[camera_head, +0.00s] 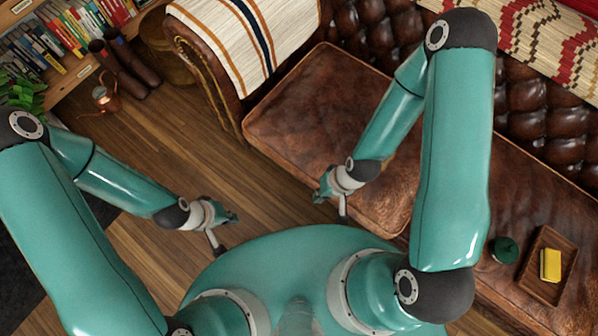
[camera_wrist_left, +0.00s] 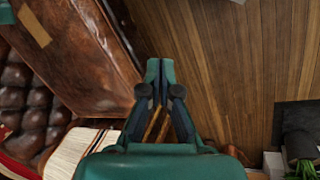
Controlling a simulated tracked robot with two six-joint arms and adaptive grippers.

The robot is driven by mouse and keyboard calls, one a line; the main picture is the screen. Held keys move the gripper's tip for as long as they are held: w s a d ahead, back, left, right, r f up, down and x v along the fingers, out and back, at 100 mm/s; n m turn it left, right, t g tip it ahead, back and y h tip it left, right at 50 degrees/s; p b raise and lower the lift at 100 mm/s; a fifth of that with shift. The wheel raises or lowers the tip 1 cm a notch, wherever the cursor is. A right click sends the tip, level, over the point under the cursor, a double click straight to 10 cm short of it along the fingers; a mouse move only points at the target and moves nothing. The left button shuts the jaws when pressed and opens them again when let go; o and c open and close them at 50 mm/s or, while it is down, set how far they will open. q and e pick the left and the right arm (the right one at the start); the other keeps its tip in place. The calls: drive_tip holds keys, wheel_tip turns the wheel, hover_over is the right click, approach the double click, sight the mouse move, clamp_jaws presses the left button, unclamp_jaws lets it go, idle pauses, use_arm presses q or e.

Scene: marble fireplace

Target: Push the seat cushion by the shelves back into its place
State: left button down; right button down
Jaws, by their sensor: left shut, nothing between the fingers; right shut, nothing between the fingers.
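The seat cushion (camera_head: 300,120) by the shelves is brown leather with piped edges. It lies on the sofa beside the rolled left armrest, and my right arm hides part of its right side. It also shows at upper left in the left wrist view (camera_wrist_left: 75,55), with a tan patch on it. My left gripper (camera_head: 226,228) is shut and empty over the wood floor, in front of the cushion and apart from it; its fingers meet in the wrist view (camera_wrist_left: 160,72). My right gripper (camera_head: 332,205) is shut and empty near the cushion's front edge; I cannot tell whether it touches.
The bookshelf (camera_head: 60,45), boots (camera_head: 125,70) and copper pot (camera_head: 105,95) stand at upper left. A striped throw (camera_head: 235,40) covers the armrest. A wooden tray (camera_head: 548,265) with a yellow item sits on the right cushion (camera_head: 545,205). Floor (camera_head: 190,160) before the armrest is clear.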

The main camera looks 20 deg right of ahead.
use_arm(q)
drive_tip(key=m+y+b, duration=0.4)
drive_tip(key=m+b, duration=0.9)
drive_tip(key=b, duration=1.9)
hover_over(295, 175)
drive_tip(key=s, duration=0.2)
drive_tip(key=shift+g, duration=0.3)
drive_tip(key=shift+a+f, duration=0.2)
drive_tip(key=shift+f, duration=9.85)
